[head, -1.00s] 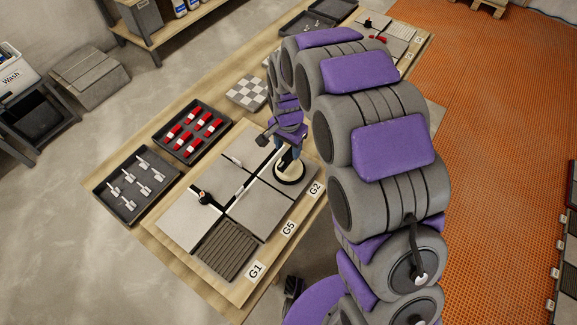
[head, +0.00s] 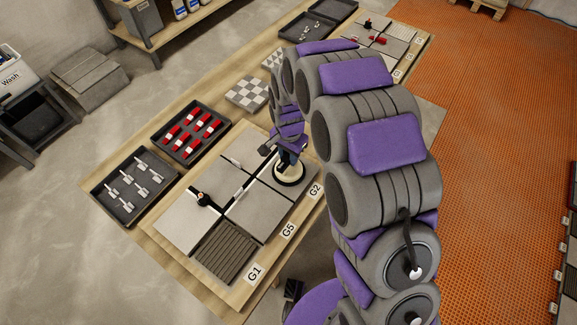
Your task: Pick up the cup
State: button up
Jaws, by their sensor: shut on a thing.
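The cup (head: 289,176), a round pale disc with a dark rim, shows at the right part of the tile board, near the G2 label. My gripper (head: 289,158) comes down over it from above and is shut on its upper part. The jaws and the grip are small and partly hidden by my wrist. I cannot tell whether the cup's rim touches the tile under it or is slightly apart.
Grey tiles (head: 190,221) with gaps and a ribbed dark tile (head: 229,252) lie around it. A tray of red pieces (head: 172,152) and a tray of grey-white clips (head: 107,199) stand to the left. A checkered tile sample (head: 246,92) lies behind.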

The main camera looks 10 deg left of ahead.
grip_shut()
jog(key=shift+r, duration=0.1)
notch_tip(320, 180, up, 3)
jog(key=shift+a+r+p, duration=0.1)
jog(key=shift+r+p, duration=0.05)
jog(key=shift+p, duration=0.5)
jog(key=shift+s+r, duration=0.1)
jog(key=shift+s, duration=0.15)
jog(key=s+d+r+p, duration=0.1)
jog(key=s+d, duration=0.3)
jog(key=s, duration=0.3)
jog(key=s+d+p, duration=0.2)
jog(key=s+d, duration=0.1)
jog(key=s, duration=0.3)
notch_tip(320, 180, up, 7)
jog(key=p, duration=0.2)
jog(key=shift+s+d+r+p, duration=0.2)
jog(key=shift+s+d+p, duration=0.1)
jog(key=shift+p, duration=0.1)
